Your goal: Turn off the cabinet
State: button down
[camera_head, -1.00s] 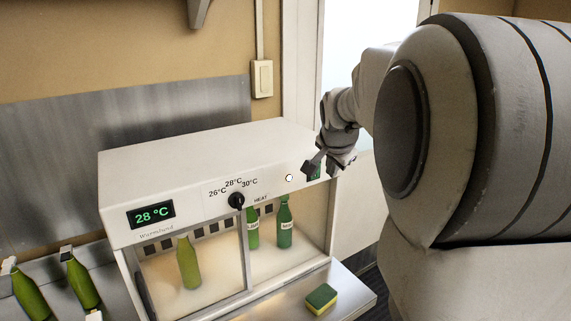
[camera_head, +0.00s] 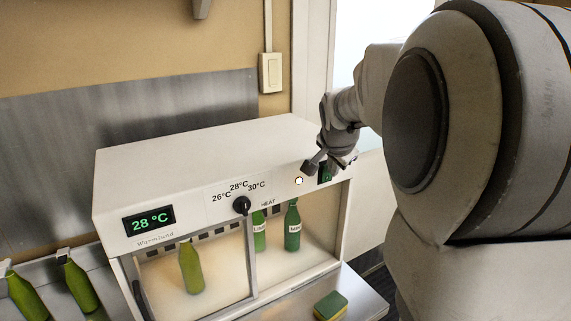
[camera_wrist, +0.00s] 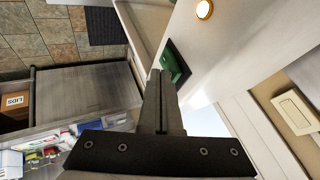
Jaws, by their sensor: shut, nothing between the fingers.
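The white warming cabinet (camera_head: 200,165) has a lit green display (camera_head: 149,220) reading 28 °C. Its black knob (camera_head: 241,205) is among the 26, 28 and 30 °C marks. A round lamp above the HEAT label (camera_head: 299,181) glows, and it also shows lit in the wrist view (camera_wrist: 204,10). A green switch in a dark frame (camera_head: 325,174) is at the right end of the front panel. My gripper (camera_head: 309,167) is shut and empty in front of the panel, between lamp and switch in the picture. In the wrist view the fingers (camera_wrist: 160,85) are beside the switch (camera_wrist: 179,67); contact cannot be told.
Green bottles (camera_head: 191,267) stand behind the cabinet's glass. A green and yellow sponge (camera_head: 330,306) lies on the steel ledge in front. A wall switch (camera_head: 271,73) is above the cabinet.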

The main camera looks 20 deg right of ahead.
jog(key=shift+w+a+r, duration=0.1)
jog(key=shift+w, duration=0.15)
dwell(0.3)
jog(key=shift+r, duration=0.8)
